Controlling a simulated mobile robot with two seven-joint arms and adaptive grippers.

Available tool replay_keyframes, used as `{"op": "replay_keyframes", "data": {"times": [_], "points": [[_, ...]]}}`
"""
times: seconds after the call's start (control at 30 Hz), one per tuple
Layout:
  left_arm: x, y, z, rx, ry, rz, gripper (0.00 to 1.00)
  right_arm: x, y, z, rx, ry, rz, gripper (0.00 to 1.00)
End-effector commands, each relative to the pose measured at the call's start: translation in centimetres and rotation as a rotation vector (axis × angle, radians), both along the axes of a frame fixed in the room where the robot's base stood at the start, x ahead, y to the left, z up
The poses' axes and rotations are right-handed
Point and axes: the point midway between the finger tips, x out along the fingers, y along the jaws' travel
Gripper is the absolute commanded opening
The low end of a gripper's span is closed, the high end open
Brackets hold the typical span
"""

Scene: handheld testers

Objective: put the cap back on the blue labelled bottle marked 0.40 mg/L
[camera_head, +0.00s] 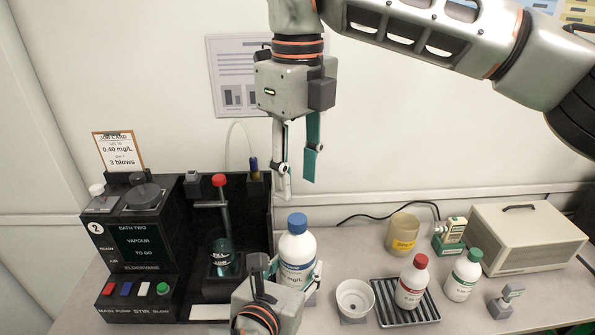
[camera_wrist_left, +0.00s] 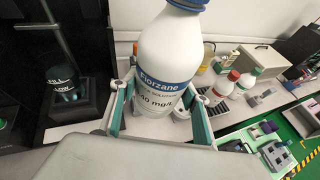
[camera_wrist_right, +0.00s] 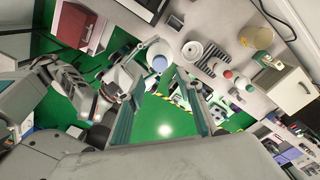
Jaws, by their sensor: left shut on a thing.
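The white bottle (camera_head: 298,250) has a blue label marked mg/L, and its blue cap (camera_head: 297,223) sits on its neck. In the left wrist view the label on the bottle (camera_wrist_left: 166,65) reads Florzane and 40 mg/L. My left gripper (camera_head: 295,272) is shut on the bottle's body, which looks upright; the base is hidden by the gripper. My right gripper (camera_head: 297,180) hangs above the bottle, pointing down, open and empty. In the right wrist view the blue cap (camera_wrist_right: 160,63) shows below, between the open fingers.
Left stands a black tester (camera_head: 140,240) with a red-knobbed post. Right are a white bowl (camera_head: 354,299), a rack (camera_head: 420,312) with a red-capped bottle (camera_head: 412,282), a green-capped bottle (camera_head: 463,275), a yellowish cup (camera_head: 402,234) and a beige case (camera_head: 530,238).

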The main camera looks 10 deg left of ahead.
Motion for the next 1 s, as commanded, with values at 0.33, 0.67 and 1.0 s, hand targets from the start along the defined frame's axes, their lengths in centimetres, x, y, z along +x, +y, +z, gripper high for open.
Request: {"op": "replay_keyframes", "data": {"times": [0.33, 0.67, 1.0], "points": [[0.0, 0.0, 0.1, 0.000, -0.002, 0.000, 0.00, 0.0, 0.0, -0.3, 0.000, 0.001, -0.001, 0.36], [0.0, 0.0, 0.1, 0.000, -0.002, 0.000, 0.00, 0.0, 0.0, -4.7, 0.000, 0.004, -0.002, 0.36], [0.0, 0.0, 0.1, 0.000, -0.002, 0.000, 0.00, 0.0, 0.0, -7.8, 0.001, 0.002, -0.003, 0.36]]}}
